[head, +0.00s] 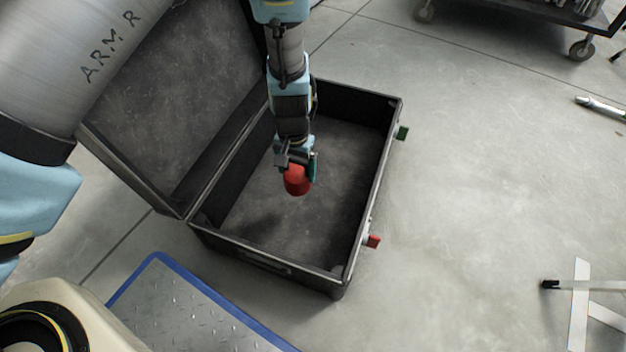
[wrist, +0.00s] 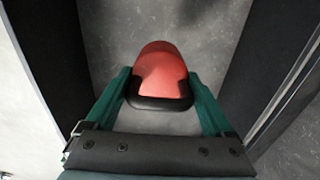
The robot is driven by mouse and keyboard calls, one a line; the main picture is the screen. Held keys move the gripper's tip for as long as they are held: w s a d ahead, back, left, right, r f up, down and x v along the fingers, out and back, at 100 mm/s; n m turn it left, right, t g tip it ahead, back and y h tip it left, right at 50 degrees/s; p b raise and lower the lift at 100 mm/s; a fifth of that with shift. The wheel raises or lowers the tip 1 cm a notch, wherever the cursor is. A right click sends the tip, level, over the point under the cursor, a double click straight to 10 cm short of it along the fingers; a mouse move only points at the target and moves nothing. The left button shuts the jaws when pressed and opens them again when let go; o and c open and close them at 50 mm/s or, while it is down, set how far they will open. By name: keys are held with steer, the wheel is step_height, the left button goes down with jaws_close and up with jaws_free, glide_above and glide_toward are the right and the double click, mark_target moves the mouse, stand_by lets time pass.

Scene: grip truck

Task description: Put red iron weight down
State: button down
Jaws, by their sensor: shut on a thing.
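The red iron weight (head: 297,181) is held by my gripper (head: 298,172) over the inside of the open black case (head: 270,268). In the wrist view the weight (wrist: 160,72) sits between the two green fingers of my gripper (wrist: 160,95), which are shut on its dark lower part. A dark shadow lies on the case floor to the left of the weight in the head view. I cannot tell exactly how far the weight is above the floor.
The case's lid (head: 185,90) stands open on the left. A blue-edged metal plate (head: 190,310) lies in front. A wheeled cart (head: 545,25) stands at the back right. The floor to the right is mostly clear.

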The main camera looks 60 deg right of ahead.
steer(key=shift+w+d+f+b, duration=0.1)
steer(key=shift+d+f+b, duration=0.3)
steer(key=shift+f, duration=0.2)
steer(key=shift+d+f, duration=0.1)
steer(key=shift+f, duration=0.2)
steer(key=shift+f+b, duration=2.35)
steer(key=shift+f, duration=2.3)
steer(key=shift+f, duration=0.1)
jaws_free()
steer(key=shift+f, duration=0.1)
step_height(320, 180, up, 12)
steer(key=p, duration=0.6)
